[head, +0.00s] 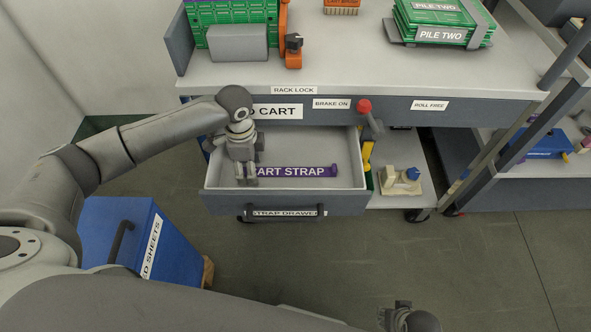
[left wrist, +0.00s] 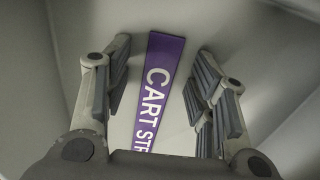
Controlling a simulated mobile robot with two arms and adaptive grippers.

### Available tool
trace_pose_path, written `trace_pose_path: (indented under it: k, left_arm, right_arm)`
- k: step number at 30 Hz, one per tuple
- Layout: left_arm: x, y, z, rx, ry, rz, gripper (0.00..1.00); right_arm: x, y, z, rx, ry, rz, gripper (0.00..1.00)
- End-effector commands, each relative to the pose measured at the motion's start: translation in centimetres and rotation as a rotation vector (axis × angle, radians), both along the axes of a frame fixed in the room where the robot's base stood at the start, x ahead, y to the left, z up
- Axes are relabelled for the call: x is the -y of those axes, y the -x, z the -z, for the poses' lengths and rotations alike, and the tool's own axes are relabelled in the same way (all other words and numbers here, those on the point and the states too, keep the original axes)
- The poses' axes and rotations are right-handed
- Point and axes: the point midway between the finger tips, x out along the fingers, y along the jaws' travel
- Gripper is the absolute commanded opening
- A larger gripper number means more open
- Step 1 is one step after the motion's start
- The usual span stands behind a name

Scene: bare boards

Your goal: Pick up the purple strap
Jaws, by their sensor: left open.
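The purple strap (head: 297,171), lettered "CART STRAP", lies flat in the open strap drawer (head: 340,143). My left gripper (head: 246,182) points down into the drawer and covers the strap's left end in the head view. In the left wrist view, the left gripper (left wrist: 160,70) is open, and the strap (left wrist: 166,55) runs between its fingers with a gap on each side. The near end of the strap is hidden there by the gripper body. My right gripper (head: 408,317) shows only in part at the bottom edge; its finger opening is unclear.
The cart top (head: 370,72) overhangs the drawer's back. A red-knobbed lever (head: 366,110) stands near the drawer's back right corner. A blue bin (head: 122,235) stands on the floor at the left. The floor in front and to the right is clear.

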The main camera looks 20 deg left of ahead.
Motion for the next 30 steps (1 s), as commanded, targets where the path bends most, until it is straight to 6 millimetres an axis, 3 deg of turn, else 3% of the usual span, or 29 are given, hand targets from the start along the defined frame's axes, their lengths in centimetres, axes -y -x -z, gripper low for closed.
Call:
trace_pose_path:
  k: [8, 18, 30]
  left_arm:
    - [0.01, 0.03, 0.07, -0.001, 0.000, 0.000, 0.52]
    - [-0.01, 0.04, 0.14, -0.001, -0.001, 0.000, 0.10]
    - [-0.02, 0.13, 0.26, -0.003, -0.001, 0.000, 0.10]
  right_arm:
    - [0.02, 0.12, 0.39, -0.007, 0.001, 0.000, 0.40]
    - [-0.01, 0.07, 0.37, -0.005, 0.001, -0.001, 0.40]
    - [-0.07, -0.16, 0.19, 0.001, -0.001, 0.000, 0.40]
